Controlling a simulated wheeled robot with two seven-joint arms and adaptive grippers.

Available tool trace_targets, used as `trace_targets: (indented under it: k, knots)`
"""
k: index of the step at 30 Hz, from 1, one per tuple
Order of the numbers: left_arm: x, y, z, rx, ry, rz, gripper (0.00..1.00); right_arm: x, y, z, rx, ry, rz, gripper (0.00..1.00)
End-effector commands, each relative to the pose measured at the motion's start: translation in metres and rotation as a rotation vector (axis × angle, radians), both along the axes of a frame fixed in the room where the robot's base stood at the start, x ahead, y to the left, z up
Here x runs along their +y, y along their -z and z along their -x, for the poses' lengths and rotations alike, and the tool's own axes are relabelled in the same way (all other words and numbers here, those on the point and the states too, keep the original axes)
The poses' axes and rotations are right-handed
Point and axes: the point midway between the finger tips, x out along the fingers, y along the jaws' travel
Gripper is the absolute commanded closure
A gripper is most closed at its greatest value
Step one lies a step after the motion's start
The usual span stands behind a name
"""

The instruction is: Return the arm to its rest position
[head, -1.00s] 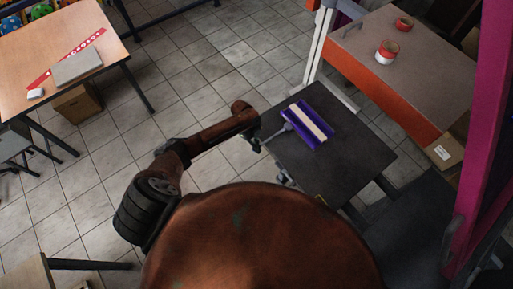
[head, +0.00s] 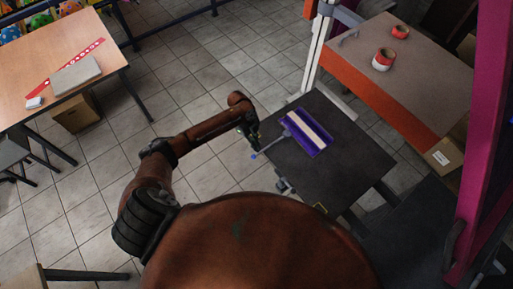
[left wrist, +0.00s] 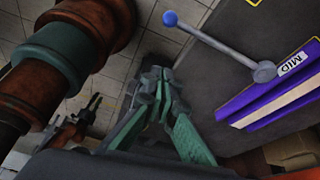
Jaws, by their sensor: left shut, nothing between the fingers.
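My left arm reaches from the left of the head view. Its left gripper (head: 252,142) is at the left edge of the dark table, shut and empty. In the left wrist view its green fingers (left wrist: 165,88) are close together at the tips, over the floor beside the table edge. They are apart from the grey lever with the blue knob (left wrist: 170,19), which also shows in the head view (head: 254,156). The lever joins a purple block with a pale strip (head: 308,130), marked MID in the left wrist view.
The dark table (head: 325,175) is close to my gripper on the right. An orange-fronted bench (head: 360,78) with red-and-white rolls stands behind it. A wooden table (head: 50,42) is at upper left. Tiled floor (head: 95,165) between is open. A magenta frame (head: 483,130) stands at right.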

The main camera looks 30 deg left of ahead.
Motion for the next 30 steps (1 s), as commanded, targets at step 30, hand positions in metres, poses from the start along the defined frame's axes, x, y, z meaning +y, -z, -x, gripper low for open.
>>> trace_targets:
  k: [30]
  knots:
    - [-0.013,0.009,0.162,0.006,-1.102,-0.019,1.00,-0.005,0.000,0.002,0.001,-0.001,0.005,0.74]
